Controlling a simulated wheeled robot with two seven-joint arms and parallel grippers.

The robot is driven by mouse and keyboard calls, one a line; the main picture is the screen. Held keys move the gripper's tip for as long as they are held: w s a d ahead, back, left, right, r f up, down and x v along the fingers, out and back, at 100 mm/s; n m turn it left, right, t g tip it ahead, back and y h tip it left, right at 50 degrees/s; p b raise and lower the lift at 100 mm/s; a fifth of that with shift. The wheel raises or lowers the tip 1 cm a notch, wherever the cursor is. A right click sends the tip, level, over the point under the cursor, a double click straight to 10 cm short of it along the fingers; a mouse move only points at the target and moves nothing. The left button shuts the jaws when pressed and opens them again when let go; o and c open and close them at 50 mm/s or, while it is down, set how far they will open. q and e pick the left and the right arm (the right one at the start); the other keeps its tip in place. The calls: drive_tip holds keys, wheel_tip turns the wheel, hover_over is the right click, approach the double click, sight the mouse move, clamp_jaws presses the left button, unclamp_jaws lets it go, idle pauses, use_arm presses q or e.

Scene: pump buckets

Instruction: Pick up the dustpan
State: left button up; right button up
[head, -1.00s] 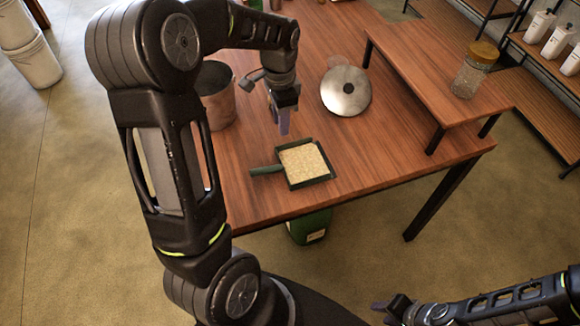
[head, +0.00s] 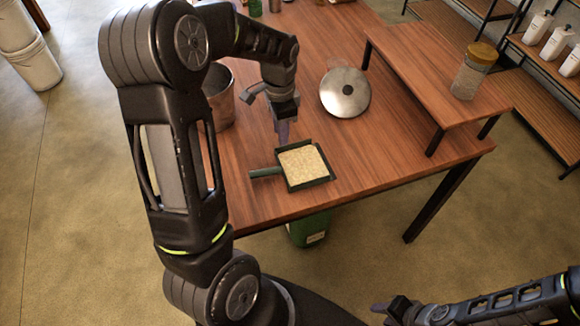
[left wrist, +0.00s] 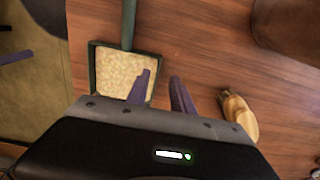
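The dustpan (head: 262,172) is dark green with a short handle pointing left, and lies flat on the wooden table near its front edge. Pale grainy material (head: 303,164) fills its pan. In the left wrist view, the dustpan (left wrist: 93,70) has its handle pointing up. My left gripper (head: 283,135) is just beyond the pan's back edge, pointing down. Its two purple fingers (left wrist: 160,85) are apart with nothing between them; one overlaps the pan in the left wrist view. My right gripper (head: 384,307) is off the table at lower right, too small to read.
A metal bucket (head: 221,100) stands left of my left gripper. A round metal lid (head: 345,92) lies to the right. A raised wooden shelf (head: 420,70) holds a jar (head: 468,80). A tan rounded object (left wrist: 238,115) shows beside the fingers. Table right of the dustpan is clear.

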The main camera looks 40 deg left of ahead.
sight(286, 167)
use_arm(q)
wheel_tip(286, 167, down, 5)
drive_tip(key=shift+d+f+p, duration=0.1)
drive_tip(key=shift+p, duration=0.45)
drive_tip(key=shift+c, duration=0.3)
clamp_jaws()
idle(1.2)
